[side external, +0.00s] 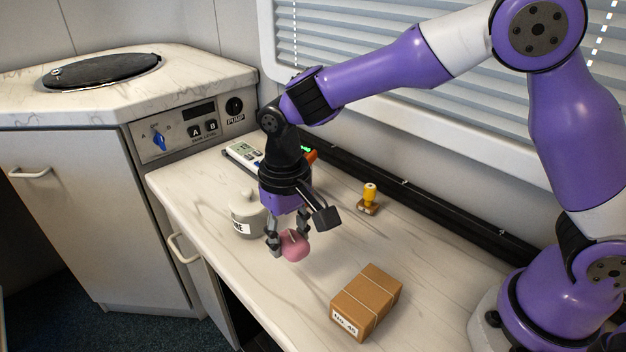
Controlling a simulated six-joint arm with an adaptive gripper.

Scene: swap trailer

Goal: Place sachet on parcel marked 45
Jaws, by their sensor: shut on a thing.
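A pink sachet (294,246) is held in my gripper (283,243), whose fingers are shut on it. The sachet hangs above the marble-look counter, left of and behind the parcel. The brown cardboard parcel (372,293) is tied with string and lies on the counter at the front right. Its front end carries a white label that appears to read No. 45. My gripper is apart from the parcel.
A lidded grey jar (246,214) stands just left of my gripper. A yellow-handled stamp (369,198) stands behind, and a white device with a display (243,153) lies at the back left. The counter (311,301) between jar and parcel is clear.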

